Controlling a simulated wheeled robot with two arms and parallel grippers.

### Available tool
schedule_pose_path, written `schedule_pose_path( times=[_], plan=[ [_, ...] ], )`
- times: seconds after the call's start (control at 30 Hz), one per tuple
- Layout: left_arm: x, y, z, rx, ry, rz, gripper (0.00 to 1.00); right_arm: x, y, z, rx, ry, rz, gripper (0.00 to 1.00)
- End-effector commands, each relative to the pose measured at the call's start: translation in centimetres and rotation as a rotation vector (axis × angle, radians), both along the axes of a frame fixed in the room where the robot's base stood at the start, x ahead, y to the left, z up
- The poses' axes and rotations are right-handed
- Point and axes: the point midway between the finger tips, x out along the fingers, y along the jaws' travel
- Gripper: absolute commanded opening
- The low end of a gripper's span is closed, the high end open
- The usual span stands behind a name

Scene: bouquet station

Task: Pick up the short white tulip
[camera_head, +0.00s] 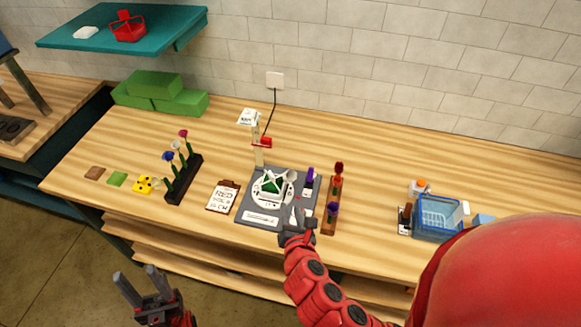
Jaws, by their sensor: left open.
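A black rack (184,180) at the left of the table holds several flowers standing upright. My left gripper (136,282) is open and empty in front of the table's near edge, below the rack. My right gripper (295,216) is over the near right corner of a grey board (252,204); its fingers are too small to read.
A clipboard (223,196) lies between the rack and the board. The board carries a white round piece with green parts (271,187). A brown rack (328,218) holds red and purple flowers. A blue basket (437,217) stands right. Bare wood lies behind.

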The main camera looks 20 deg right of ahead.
Motion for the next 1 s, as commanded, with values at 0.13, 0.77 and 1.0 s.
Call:
schedule_pose_path(
  times=[0.13,0.77,1.0],
  plan=[
    [0.0,0.0,-3.7,0.0,0.001,0.0,0.5,2.5,-0.7,-1.9,0.001,-0.008,-0.005,0.35],
    [0.0,0.0,-9.0,0.0,0.0,0.0,0.5,10.5,-2.2,-4.0,0.004,-0.003,0.001,0.35],
    [0.0,0.0,-8.4,0.0,0.001,0.0,0.5,11.7,-2.4,-4.3,0.005,-0.003,0.0,0.35]
  ],
)
